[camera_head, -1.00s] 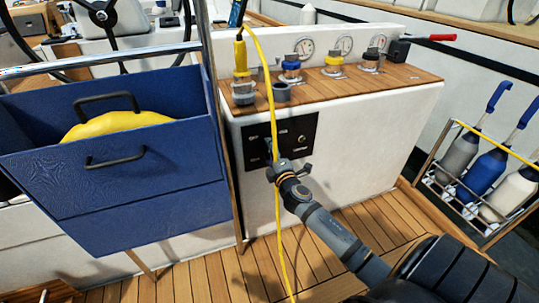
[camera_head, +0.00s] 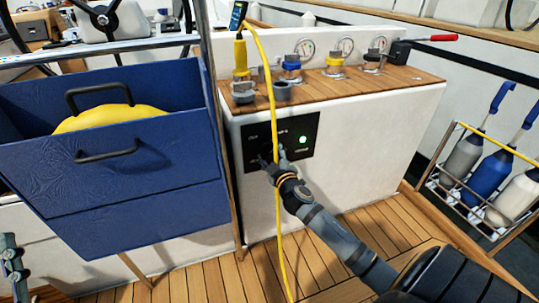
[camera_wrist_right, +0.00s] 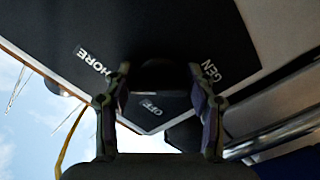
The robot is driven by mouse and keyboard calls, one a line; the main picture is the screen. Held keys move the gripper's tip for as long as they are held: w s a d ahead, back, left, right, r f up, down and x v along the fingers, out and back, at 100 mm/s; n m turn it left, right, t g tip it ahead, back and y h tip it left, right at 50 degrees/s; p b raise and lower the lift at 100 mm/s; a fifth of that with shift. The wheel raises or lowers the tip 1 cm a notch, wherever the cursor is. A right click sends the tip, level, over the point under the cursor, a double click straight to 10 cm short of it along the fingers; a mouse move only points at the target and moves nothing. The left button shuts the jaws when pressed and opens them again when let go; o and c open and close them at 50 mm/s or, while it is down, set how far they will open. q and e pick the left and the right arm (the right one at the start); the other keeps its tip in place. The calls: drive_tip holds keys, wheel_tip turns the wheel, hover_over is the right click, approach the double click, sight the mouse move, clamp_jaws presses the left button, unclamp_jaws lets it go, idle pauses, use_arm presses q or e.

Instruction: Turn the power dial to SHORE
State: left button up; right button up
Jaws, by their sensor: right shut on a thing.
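The black power panel (camera_head: 312,124) is on the white console's front. Its indicator light (camera_head: 303,139) glows green. My right gripper (camera_head: 274,160) is at the panel's lower left. In the right wrist view, its fingers (camera_wrist_right: 160,98) are shut on the dark dial (camera_wrist_right: 160,72), one on each side. The dial's pointer cannot be made out. In the head view, my gripper and the yellow cable hide the dial. Part of my left gripper (camera_head: 13,266) shows at the lower left edge.
A yellow cable (camera_head: 281,225) hangs down in front of the panel and close to my right gripper. A blue bin (camera_head: 140,205) with a yellow item (camera_head: 110,117) stands left of the console. Wooden deck lies below.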

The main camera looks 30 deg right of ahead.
use_arm(q)
drive_tip(key=shift+s+r+t, duration=0.4)
drive_tip(key=shift+s+r, duration=0.2)
drive_tip(key=shift+r, duration=0.35)
use_arm(e)
drive_tip(key=shift+f+m, duration=0.1)
drive_tip(key=shift+m, duration=0.3)
drive_tip(key=o, duration=1.2)
drive_tip(key=v, duration=1.2)
